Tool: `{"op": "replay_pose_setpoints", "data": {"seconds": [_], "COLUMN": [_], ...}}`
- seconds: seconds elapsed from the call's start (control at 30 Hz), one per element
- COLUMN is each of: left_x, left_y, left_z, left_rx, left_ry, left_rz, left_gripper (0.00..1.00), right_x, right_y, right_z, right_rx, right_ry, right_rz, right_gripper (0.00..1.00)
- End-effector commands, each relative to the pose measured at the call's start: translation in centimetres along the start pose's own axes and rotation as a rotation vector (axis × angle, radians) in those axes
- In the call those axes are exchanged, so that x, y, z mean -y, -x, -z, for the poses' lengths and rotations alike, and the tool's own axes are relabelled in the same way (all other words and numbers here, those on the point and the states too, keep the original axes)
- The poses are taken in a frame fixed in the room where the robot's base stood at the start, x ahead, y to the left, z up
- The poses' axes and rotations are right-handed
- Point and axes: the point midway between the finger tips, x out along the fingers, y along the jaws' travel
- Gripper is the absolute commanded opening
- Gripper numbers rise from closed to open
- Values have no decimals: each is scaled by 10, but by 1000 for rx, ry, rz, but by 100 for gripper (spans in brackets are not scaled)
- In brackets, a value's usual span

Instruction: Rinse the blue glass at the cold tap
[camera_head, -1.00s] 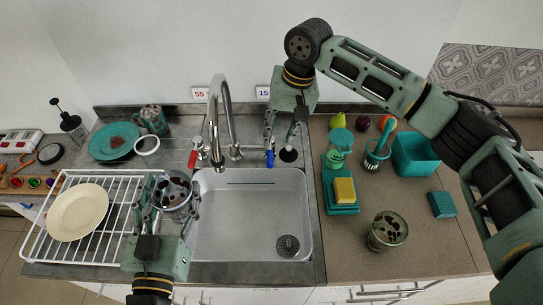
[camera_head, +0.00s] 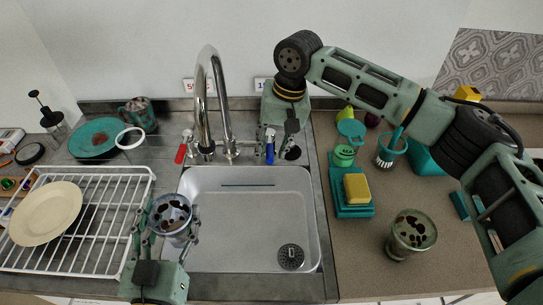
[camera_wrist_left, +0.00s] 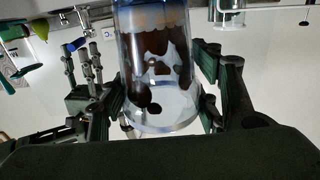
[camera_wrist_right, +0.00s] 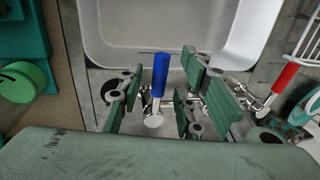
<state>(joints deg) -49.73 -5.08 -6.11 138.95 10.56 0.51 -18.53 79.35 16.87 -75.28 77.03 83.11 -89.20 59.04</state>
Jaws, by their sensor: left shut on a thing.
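The clear, faintly blue glass with brown stains (camera_head: 172,213) is held over the sink's left edge; it fills the middle of the left wrist view (camera_wrist_left: 158,70). My left gripper (camera_head: 168,236) is shut on its sides. The cold tap's blue lever (camera_head: 270,148) is right of the spout; in the right wrist view (camera_wrist_right: 160,75) it lies between the fingers of my right gripper (camera_wrist_right: 160,105). That gripper is open, with gaps beside the lever. The tall curved spout (camera_head: 204,100) hangs over the sink (camera_head: 250,220). No water shows.
The red lever (camera_head: 182,152) is left of the spout. A drying rack (camera_head: 110,215) with a cream plate (camera_head: 45,213) stands left of the sink. Another stained glass (camera_head: 411,235) and a yellow sponge (camera_head: 356,187) are to the right.

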Motion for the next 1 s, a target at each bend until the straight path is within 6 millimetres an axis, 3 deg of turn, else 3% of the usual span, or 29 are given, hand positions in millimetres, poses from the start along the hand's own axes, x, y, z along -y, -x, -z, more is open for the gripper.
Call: {"op": "replay_pose_setpoints", "data": {"seconds": [0.13, 0.5, 0.87, 1.0], "left_x": [0, 0, 0, 0], "left_y": [0, 0, 0, 0], "left_z": [-8, -9, -9, -9], "left_rx": [-3, -3, -3, -3], "left_ry": [0, 0, 0, 0], "left_rz": [1, 1, 1, 1], "left_gripper": [22, 22, 22, 22], "right_x": [0, 0, 0, 0], "right_y": [-8, -8, -8, -8], "right_z": [0, 0, 0, 0], "right_rx": [0, 0, 0, 0], "right_ry": [0, -1, 0, -1], "right_rz": [1, 0, 0, 0], "right_gripper": [33, 33, 2, 0]}}
